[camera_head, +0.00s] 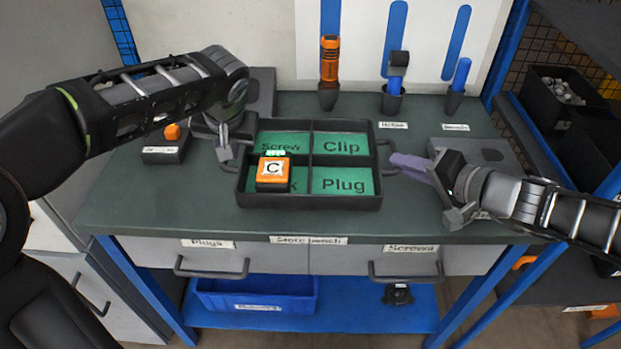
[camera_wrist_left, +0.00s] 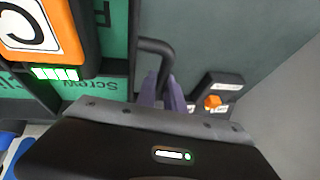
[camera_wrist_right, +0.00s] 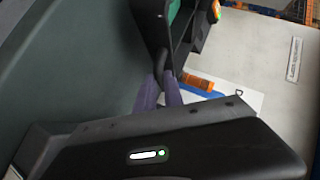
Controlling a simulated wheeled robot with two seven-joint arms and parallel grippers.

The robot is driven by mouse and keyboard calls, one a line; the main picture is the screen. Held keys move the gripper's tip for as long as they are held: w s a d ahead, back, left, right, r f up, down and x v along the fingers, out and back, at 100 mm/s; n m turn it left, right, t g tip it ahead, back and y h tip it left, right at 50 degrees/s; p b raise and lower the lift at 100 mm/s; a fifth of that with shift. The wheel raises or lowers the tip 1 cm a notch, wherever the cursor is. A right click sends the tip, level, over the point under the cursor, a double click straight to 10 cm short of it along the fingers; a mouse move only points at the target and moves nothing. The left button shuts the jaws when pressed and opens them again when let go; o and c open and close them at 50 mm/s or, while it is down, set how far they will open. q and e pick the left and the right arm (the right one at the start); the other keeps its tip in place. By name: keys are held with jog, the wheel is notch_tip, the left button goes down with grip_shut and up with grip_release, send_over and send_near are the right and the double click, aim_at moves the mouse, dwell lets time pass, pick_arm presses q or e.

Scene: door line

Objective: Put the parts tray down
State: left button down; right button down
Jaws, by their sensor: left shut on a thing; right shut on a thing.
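The parts tray (camera_head: 312,204) is dark, with four green-floored compartments, and appears level over the middle of the bench. I cannot tell whether its underside touches the bench. Labels read Screw, Clip and Plug; an orange block marked C (camera_head: 272,174) stands in the front-left compartment and partly covers its label. My left gripper (camera_head: 222,152) is shut on the tray's left handle, which shows in the left wrist view (camera_wrist_left: 165,50). My right gripper (camera_head: 398,164) is shut on the right handle, which shows in the right wrist view (camera_wrist_right: 162,62).
The bench top (camera_head: 310,222) is clear in front of the tray. An orange torch (camera_head: 329,62) and two blue-handled tools stand behind it. A small black box with an orange knob (camera_head: 165,150) is at left. A grey plate (camera_head: 485,152) lies at right.

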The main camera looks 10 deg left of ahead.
dwell(0.3)
